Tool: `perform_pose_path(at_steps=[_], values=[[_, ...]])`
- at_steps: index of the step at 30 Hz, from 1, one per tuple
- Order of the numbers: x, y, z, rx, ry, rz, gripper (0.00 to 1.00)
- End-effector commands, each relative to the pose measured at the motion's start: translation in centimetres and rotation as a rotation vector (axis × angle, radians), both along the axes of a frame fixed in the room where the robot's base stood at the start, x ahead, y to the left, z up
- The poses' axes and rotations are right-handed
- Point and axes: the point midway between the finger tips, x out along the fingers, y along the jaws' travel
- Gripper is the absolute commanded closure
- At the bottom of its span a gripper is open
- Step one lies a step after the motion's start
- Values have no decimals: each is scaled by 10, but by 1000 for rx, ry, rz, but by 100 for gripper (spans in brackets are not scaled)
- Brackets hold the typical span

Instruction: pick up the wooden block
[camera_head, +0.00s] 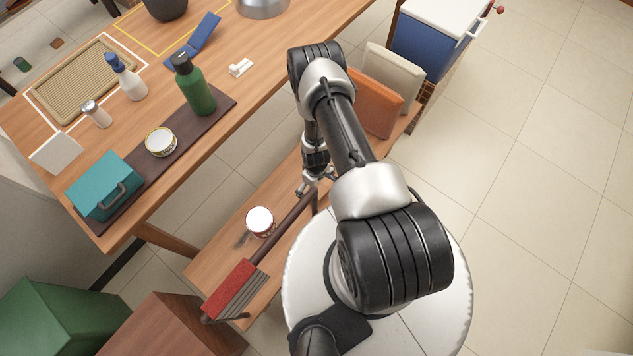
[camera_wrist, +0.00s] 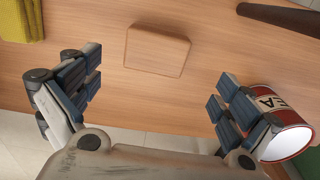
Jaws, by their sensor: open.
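The wooden block (camera_wrist: 157,50) is a flat, rounded rectangle close in colour to the wooden bench (camera_wrist: 200,40) it lies on. It shows in the upper middle of the wrist view, beyond my fingertips and roughly centred between them. I cannot make it out in the head view, where my arm covers part of the bench. My gripper (camera_wrist: 158,92) is open and empty, its fingers spread wide to the left and right. In the head view my gripper (camera_head: 312,185) hangs over the bench, partly hidden by my arm.
A red-and-white can (camera_wrist: 285,130) stands close to my right finger. A yellow item (camera_wrist: 20,20) is at upper left, and a dark handle (camera_wrist: 282,17) at upper right. A red-headed brush (camera_head: 236,288) lies on the bench. An orange cushion (camera_head: 375,103) stands at its far end.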

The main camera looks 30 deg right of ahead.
Motion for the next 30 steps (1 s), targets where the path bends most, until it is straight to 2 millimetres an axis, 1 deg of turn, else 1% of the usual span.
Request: perform_pose_path(at_steps=[1, 3, 11, 15, 19, 22, 29, 30], values=[[-1, 0, -13, 1, 1, 0, 2], [0, 0, -22, 0, 1, 0, 2], [0, -1, -40, 1, 1, -1, 2], [1, -4, -63, 0, 0, -1, 2], [1, -5, -79, 1, 1, 0, 2], [2, -5, -83, 0, 0, 0, 2], [2, -5, -83, 0, 0, 0, 2], [2, -5, -83, 0, 0, 0, 4]])
